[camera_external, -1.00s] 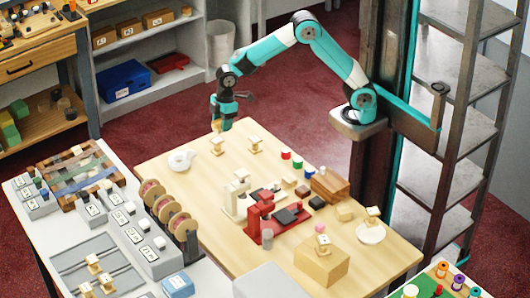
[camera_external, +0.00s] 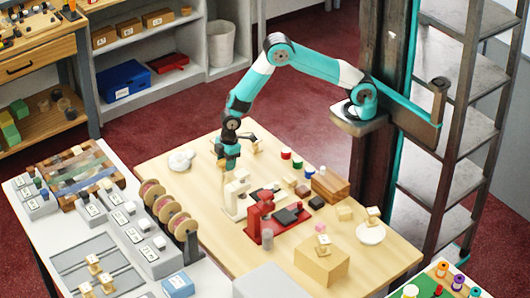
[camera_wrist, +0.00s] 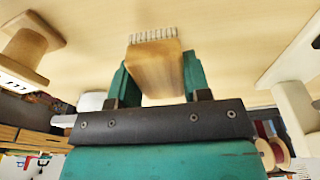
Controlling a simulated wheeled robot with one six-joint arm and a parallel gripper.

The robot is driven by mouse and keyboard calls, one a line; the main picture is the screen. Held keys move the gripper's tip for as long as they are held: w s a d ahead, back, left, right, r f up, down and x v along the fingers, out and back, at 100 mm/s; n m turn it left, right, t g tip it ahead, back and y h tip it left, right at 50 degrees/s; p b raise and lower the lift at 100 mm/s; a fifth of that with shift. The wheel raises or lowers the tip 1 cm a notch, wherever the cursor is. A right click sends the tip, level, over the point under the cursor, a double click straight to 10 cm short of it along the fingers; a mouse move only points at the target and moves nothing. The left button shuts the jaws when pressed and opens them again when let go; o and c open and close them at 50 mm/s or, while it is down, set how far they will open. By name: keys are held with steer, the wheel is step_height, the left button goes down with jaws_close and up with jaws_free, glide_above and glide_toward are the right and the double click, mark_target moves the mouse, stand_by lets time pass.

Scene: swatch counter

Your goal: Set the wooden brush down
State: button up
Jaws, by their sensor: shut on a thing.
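My gripper (camera_external: 228,160) is low over the wooden table (camera_external: 190,195), at its back left part. It is shut on the wooden brush, which shows clearly in the wrist view (camera_wrist: 157,72) between the two teal fingers. The brush is a light wooden block with a row of pale bristles at its far end, against the tabletop. I cannot tell if the bristles touch the table. In the external view the brush is mostly hidden by the gripper.
A small wooden stand (camera_external: 257,147) is close behind to the right. A white press (camera_external: 237,195) and a red press (camera_external: 262,222) stand in front. The table between the roll and the white press is clear.

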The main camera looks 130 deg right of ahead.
steer(key=shift+f, duration=0.95)
steer(key=shift+f, duration=0.2)
steer(key=o, duration=0.9)
steer(key=shift+r, duration=0.1)
